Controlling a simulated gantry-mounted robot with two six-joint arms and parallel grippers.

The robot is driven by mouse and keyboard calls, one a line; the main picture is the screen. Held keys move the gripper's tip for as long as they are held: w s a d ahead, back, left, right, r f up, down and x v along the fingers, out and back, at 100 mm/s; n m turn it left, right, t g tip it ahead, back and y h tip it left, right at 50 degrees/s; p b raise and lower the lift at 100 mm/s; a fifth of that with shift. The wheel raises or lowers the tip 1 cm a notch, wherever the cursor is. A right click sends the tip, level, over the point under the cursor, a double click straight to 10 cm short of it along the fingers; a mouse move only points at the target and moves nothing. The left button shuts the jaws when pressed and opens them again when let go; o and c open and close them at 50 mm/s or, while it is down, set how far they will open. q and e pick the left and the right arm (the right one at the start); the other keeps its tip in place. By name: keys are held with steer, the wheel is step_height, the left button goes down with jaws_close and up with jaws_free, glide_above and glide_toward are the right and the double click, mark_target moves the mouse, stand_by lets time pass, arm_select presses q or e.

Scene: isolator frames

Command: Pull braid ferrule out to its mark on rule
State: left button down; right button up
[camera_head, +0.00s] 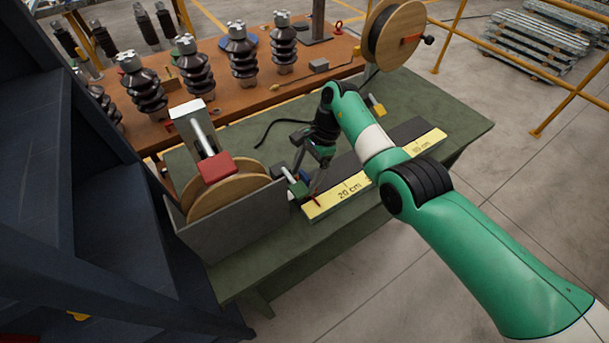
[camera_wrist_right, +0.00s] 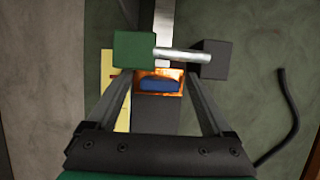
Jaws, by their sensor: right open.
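My right gripper (camera_head: 312,186) hangs over the near-spool end of the yellow rule (camera_head: 385,172), which shows "20 cm" and a red mark. In the right wrist view its two fingers (camera_wrist_right: 158,80) are open, on either side of a copper-orange ferrule (camera_wrist_right: 172,88) with a blue patch; I cannot tell whether they touch it. The ferrule sits just on my side of a silver rod (camera_wrist_right: 182,55) between a green block and a dark block. A grey strip, probably the braid (camera_wrist_right: 164,16), runs beyond the rod. The wooden spool (camera_head: 233,190) stands left of the rule. My left gripper is not in view.
A grey holder (camera_head: 236,228) with a red block surrounds the spool on the green table (camera_head: 455,118). A black cable (camera_head: 277,127) lies behind the gripper. An orange bench (camera_head: 205,82) with dark insulators stands behind. A dark blue structure (camera_head: 105,195) fills the left side.

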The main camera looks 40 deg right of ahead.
jaws_close()
stand_by(0.6)
